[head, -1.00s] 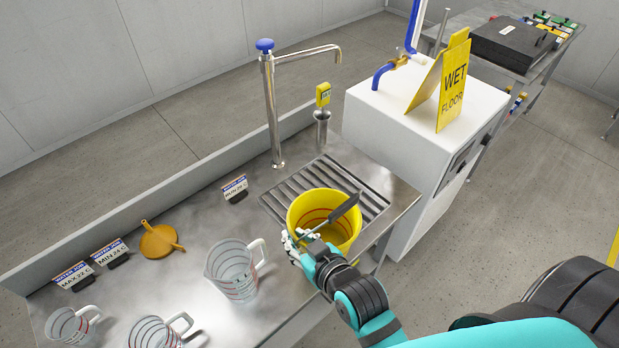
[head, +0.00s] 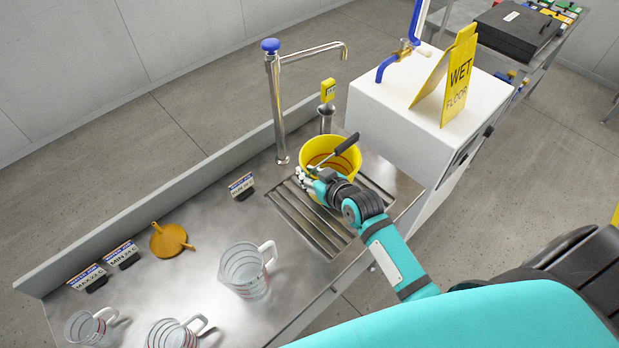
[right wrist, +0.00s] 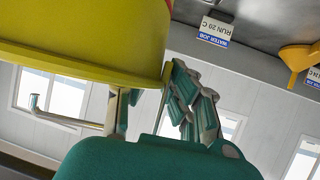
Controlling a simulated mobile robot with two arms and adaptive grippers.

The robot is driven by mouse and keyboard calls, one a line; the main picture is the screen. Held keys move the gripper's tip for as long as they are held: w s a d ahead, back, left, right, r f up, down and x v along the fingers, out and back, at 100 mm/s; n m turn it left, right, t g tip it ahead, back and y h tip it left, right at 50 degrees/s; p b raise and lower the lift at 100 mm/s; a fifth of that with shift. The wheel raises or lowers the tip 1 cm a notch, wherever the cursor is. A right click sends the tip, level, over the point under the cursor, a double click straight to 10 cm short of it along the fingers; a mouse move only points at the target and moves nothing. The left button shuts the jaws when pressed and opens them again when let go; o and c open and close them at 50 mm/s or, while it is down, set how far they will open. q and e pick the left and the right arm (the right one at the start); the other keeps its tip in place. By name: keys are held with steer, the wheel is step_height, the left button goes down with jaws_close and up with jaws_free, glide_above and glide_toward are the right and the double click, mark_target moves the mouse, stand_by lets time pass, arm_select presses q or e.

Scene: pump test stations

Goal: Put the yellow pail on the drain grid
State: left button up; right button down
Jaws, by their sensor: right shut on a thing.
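The yellow pail (head: 345,168) is upright over the far part of the drain grid (head: 300,222), with its dark-gripped handle (head: 346,145) over its mouth. I cannot tell whether its base touches the grid. My right gripper (head: 318,183) is shut on the pail at its near side and hides part of its wall. In the right wrist view, the pail (right wrist: 90,35) fills the upper left and the gripper fingers (right wrist: 165,95) meet its rim. My left gripper is not in view.
The steel tap (head: 278,110) stands behind the grid, with a yellow-topped device (head: 327,92) beside it. A white cabinet with a wet floor sign (head: 455,85) stands at right. Several clear jugs (head: 246,270), an orange funnel (head: 168,241) and label signs (head: 242,186) are left on the bench.

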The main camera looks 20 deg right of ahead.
steer(key=shift+w+d+f+p, duration=0.1)
steer(key=shift+f+p, duration=0.25)
steer(key=shift+f, duration=1.35)
steer(key=shift+f, duration=0.2)
steer(key=c, duration=1.3)
jaws_free()
steer(key=b+v, duration=0.1)
steer(key=v, duration=1.1)
steer(key=shift+r, duration=0.2)
